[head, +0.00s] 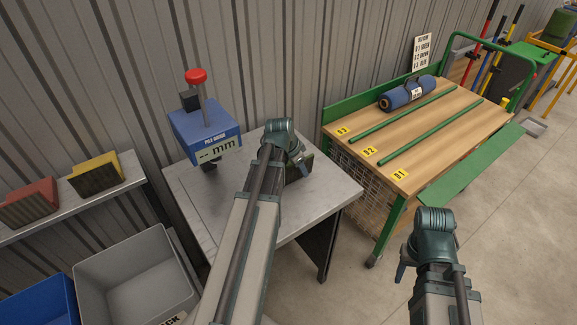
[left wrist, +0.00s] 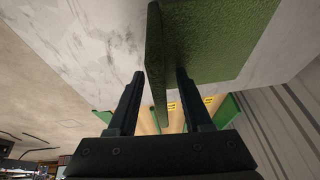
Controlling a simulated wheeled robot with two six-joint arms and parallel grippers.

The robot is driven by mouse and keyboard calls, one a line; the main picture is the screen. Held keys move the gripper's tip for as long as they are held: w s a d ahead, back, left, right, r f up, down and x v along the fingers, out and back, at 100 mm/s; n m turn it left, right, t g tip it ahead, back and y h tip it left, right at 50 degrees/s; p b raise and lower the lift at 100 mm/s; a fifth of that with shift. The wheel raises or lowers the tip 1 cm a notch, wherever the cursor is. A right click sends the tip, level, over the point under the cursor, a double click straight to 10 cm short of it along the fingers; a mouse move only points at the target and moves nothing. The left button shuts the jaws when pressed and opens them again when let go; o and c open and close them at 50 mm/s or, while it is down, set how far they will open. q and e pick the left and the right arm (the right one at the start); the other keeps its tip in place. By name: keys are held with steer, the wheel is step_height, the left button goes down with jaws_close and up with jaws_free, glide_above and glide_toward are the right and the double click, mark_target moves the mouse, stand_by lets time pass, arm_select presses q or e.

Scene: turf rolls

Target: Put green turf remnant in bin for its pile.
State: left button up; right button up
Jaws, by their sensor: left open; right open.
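The green turf remnant (left wrist: 205,45) is a flat piece standing on edge on the grey table; in the head view a dark green part of it (head: 304,167) shows behind my left gripper (head: 291,170). In the left wrist view, my left gripper (left wrist: 158,76) is open, with its fingers on either side of the remnant's thin edge. I cannot tell whether either finger touches it. My right gripper (head: 404,266) is low at the right, away from the table, mostly hidden by its own wrist. A grey bin (head: 96,272) and a blue bin (head: 20,295) stand at lower left; their labels are mostly out of view.
A blue pile gauge (head: 207,130) with a red knob shows "-- mm" at the back of the grey table (head: 330,195). A wooden-topped green cart (head: 440,135) holds a blue roll (head: 405,95) and green rods.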

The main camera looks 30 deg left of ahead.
arm_select(q)
jaws_close()
steer(key=shift+r, duration=0.15)
arm_select(e)
steer(key=shift+r, duration=0.15)
